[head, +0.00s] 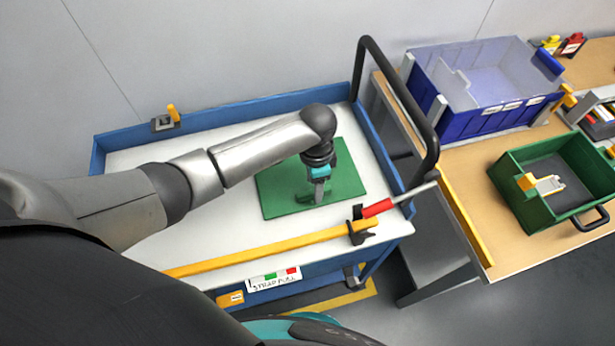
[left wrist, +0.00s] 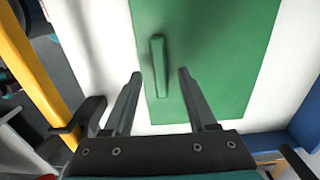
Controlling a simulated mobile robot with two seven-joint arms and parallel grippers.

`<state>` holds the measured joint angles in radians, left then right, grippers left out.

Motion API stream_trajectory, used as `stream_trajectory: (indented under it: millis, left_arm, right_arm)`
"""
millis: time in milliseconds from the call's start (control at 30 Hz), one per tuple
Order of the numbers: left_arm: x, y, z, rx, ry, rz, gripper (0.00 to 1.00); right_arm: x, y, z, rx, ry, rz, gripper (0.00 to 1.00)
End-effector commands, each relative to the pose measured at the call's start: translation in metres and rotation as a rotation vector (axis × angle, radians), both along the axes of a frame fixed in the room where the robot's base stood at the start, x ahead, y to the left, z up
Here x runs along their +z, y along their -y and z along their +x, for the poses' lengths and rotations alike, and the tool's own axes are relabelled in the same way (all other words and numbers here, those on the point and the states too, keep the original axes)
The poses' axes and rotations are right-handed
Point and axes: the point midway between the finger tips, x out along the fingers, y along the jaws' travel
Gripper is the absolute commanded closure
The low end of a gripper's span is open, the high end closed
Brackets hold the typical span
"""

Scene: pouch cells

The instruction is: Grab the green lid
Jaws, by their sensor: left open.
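The green lid (head: 345,181) lies flat on the white top of a blue cart. A raised green handle bar (left wrist: 158,66) stands on the lid. My left gripper (head: 318,199) is over the lid, at the handle. In the left wrist view my left gripper (left wrist: 160,76) is open, with one finger on each side of the handle's line and the handle between and just ahead of the fingertips. Whether the fingers touch the lid cannot be told. My right gripper is not in view.
The cart (head: 240,114) has raised blue edges, a black push handle (head: 398,95) and a yellow bar (head: 270,249) along its front. A workbench at right holds a blue bin (head: 490,118) and a green crate (head: 510,190). The white cart top left of the lid is clear.

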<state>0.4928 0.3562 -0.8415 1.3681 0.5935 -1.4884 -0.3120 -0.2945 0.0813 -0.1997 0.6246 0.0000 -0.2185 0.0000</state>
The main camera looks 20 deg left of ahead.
Motion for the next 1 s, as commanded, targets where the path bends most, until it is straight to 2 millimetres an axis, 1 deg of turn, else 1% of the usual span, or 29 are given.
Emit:
stream_trajectory:
  millis: [33, 133, 367, 400, 900, 1000]
  left_arm:
    - [-0.0095, 0.0000, -0.0010, 0.000, -0.003, 0.001, 0.43]
    - [-0.0165, -0.0001, -0.0007, -0.001, -0.001, 0.001, 0.43]
    - [-0.0172, 0.0000, -0.0006, -0.001, -0.001, 0.001, 0.43]
    - [-0.0172, 0.0000, -0.0007, -0.001, -0.001, 0.001, 0.44]
    - [-0.0169, -0.0001, -0.0007, -0.001, -0.001, 0.001, 1.00]
    - [-0.0169, -0.0002, -0.0006, -0.001, -0.001, 0.001, 1.00]
  right_arm:
    - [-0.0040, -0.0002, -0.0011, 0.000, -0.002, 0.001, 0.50]
    - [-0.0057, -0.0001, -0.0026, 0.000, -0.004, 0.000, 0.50]
    - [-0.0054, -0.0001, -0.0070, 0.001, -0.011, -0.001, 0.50]
    - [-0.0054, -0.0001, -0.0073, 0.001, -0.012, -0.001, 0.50]
    - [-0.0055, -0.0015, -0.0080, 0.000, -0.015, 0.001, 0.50]
    - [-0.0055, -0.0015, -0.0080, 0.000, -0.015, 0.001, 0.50]
